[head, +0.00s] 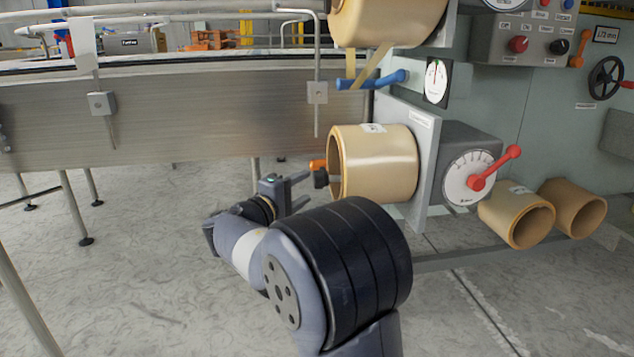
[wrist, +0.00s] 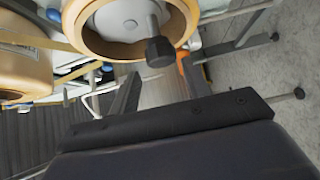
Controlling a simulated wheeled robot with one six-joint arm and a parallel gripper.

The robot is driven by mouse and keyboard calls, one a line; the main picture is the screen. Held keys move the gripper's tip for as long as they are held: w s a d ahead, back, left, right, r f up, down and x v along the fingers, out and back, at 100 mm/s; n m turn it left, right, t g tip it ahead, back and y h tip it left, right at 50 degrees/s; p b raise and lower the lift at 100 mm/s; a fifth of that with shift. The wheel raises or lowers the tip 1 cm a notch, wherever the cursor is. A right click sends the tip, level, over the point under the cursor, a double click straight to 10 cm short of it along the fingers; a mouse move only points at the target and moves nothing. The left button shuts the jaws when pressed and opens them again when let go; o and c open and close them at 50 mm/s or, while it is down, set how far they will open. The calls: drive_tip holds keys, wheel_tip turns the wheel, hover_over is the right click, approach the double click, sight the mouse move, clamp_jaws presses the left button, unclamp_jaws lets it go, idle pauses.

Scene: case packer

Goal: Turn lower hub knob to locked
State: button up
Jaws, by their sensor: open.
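The lower hub knob (head: 320,178) is a small black knob in front of the left face of the lower tan tape roll (head: 385,165). In the wrist view the black knob (wrist: 160,52) sits on a grey shaft standing out of the pale hub in the roll's core. My gripper (head: 301,190) is just left of the knob, pointing at it. In the wrist view my open gripper (wrist: 160,72) has one dark finger to each side, with the knob around or just beyond the tips. No contact shows. The knob's lock marking cannot be read.
An orange part (head: 317,164) sits right beside the knob. The upper tape roll (head: 385,20) and a blue lever (head: 372,80) are above. A dial with a red lever (head: 490,172) is at the right. The conveyor (head: 180,125) runs behind; open floor lies left.

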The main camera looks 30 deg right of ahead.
sight(322, 177)
drive_tip(key=b+x, duration=0.1)
drive_tip(key=x, duration=0.7)
drive_tip(key=shift+w+d+f, duration=0.1)
drive_tip(key=shift+d, duration=0.05)
drive_tip(key=c, duration=0.7)
